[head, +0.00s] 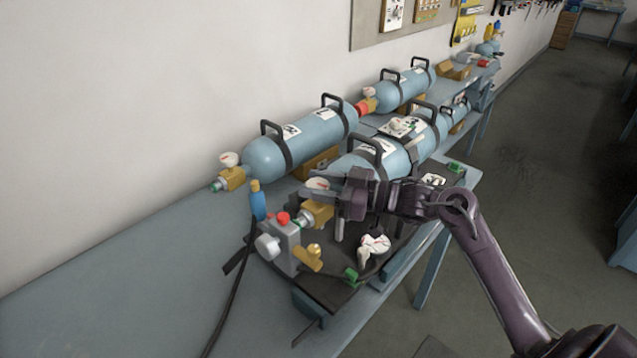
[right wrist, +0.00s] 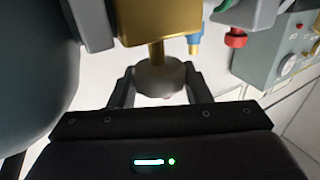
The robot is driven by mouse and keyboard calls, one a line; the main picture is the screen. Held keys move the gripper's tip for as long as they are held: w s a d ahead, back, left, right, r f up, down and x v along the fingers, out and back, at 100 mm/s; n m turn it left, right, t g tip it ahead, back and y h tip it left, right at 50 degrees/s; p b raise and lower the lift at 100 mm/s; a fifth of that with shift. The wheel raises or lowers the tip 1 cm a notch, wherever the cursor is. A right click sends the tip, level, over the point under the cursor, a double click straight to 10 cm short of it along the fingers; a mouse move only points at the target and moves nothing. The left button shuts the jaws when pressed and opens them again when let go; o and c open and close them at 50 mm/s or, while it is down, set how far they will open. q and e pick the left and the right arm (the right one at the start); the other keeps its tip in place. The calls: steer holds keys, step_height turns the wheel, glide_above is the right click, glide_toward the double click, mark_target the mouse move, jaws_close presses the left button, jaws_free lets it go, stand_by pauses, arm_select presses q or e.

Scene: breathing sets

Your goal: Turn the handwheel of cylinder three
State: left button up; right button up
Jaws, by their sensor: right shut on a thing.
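The blue cylinder (head: 395,158) in the front row lies on its side, with its brass valve (head: 316,214) at the near end. My right gripper (head: 340,194) is at this valve, in front of the cylinder's near end, and covers part of it. In the right wrist view, a round grey handwheel (right wrist: 160,76) on a brass stem (right wrist: 157,50) sits between the two fingers, and my right gripper (right wrist: 160,88) is shut on it. The handwheel is hidden in the head view. The number on this cylinder is too small to read. My left gripper is out of view.
Another blue cylinder (head: 305,142) lies behind, by the wall, with a gauge (head: 229,159) on its valve. A grey block with a red knob (head: 283,219) stands near the gripper. A white gauge (head: 374,246) lies on the dark mat. The bench (head: 120,265) is clear at left.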

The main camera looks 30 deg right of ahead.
mark_target(329, 188)
stand_by(0.4)
steer(key=o, duration=1)
steer(key=shift+s+d+f, duration=0.15)
steer(key=shift+s+d, duration=0.15)
steer(key=shift+d, duration=0.05)
steer(key=b+v, duration=0.2)
steer(key=v, duration=0.4)
steer(key=shift+s, duration=0.1)
steer(key=shift+s+d, duration=0.2)
steer(key=shift+d, duration=0.05)
